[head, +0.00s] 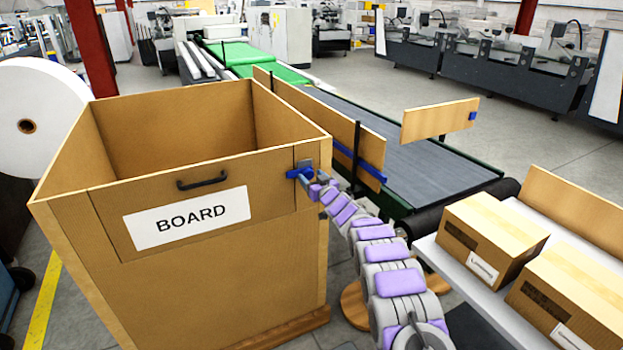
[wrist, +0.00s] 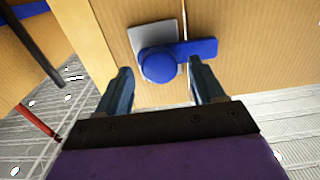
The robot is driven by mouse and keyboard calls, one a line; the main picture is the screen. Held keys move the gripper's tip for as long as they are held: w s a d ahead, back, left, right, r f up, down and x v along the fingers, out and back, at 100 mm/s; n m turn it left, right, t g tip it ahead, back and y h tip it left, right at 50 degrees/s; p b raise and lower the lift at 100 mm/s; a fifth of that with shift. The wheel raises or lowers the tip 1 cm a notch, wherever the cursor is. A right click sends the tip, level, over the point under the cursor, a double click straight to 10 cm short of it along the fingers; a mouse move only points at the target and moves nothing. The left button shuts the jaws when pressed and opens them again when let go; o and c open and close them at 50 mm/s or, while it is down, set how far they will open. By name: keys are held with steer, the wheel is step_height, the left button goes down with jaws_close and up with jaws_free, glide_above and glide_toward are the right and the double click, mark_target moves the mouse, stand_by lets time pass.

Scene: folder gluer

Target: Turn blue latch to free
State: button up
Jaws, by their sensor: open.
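The blue latch (wrist: 160,64) has a round knob on a grey plate (wrist: 143,38) and a flat arm (wrist: 196,48) reaching to the right across a seam in the cardboard-coloured board. In the head view the latch (head: 294,173) sits at the right end of the front flap of the box marked BOARD (head: 150,260), near the corner. My gripper (wrist: 160,82) is open, with one finger on each side of the knob in the picture. I cannot tell whether the fingers touch it. In the head view my gripper (head: 308,181) is at the latch and partly hides it.
The flap has a black handle (head: 202,180) and a white label. A conveyor (head: 400,150) with wooden side guards runs behind my arm. Two cartons (head: 492,236) lie on a white shelf at the right. A large white roll (head: 40,115) stands at the left.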

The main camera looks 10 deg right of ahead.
steer(key=shift+w, duration=0.3)
jaws_close()
stand_by(0.7)
